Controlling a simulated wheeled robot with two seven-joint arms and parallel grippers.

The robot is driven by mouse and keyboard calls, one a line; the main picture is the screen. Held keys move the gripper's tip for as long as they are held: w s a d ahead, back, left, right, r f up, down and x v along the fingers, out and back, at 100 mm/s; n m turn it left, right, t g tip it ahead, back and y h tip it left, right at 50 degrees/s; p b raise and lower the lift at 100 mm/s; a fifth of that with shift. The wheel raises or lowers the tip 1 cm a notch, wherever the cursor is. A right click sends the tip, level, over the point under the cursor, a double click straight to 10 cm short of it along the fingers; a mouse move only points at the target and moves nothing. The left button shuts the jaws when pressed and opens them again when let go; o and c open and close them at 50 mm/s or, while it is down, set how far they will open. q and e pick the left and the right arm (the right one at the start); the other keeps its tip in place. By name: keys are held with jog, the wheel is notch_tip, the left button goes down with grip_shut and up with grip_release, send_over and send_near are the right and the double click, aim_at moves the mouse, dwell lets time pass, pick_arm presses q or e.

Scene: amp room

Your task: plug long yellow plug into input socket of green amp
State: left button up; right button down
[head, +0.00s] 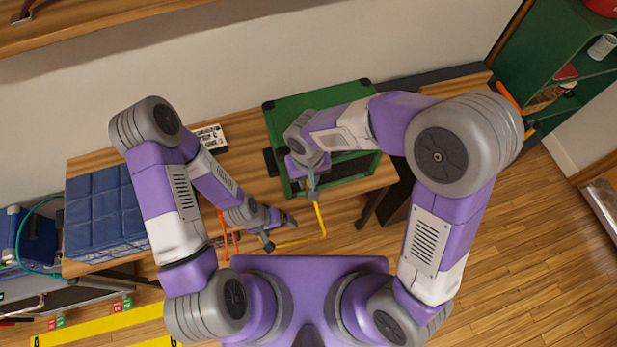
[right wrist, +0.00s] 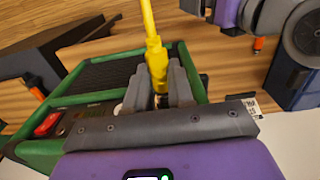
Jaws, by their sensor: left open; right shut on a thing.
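The green amp (head: 318,100) stands on the wooden table, partly covered by my right arm. In the right wrist view its green frame (right wrist: 110,62) and panel with a red switch (right wrist: 47,124) show beside my gripper. My right gripper (head: 313,190) is shut on the long yellow plug (right wrist: 156,62), at the amp's near side. The plug's tip and the input socket are hidden by the fingers, so I cannot tell whether they touch. The plug's yellow cable (head: 322,222) bends down and left toward my left gripper (head: 279,231), which is open above the table's front edge.
A blue quilted case (head: 105,215) fills the table's left end. An orange cable (head: 222,235) lies near my left gripper. A small black-and-white box (head: 210,138) stands by the wall. Green shelves (head: 560,60) are at the right, with open floor before them.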

jog(key=shift+w+a, duration=0.1)
jog(key=shift+w, duration=0.15)
dwell(0.6)
jog(key=c, duration=0.9)
grip_release()
notch_tip(320, 180, up, 8)
jog(key=shift+f+p, duration=0.2)
jog(key=shift+p, duration=0.3)
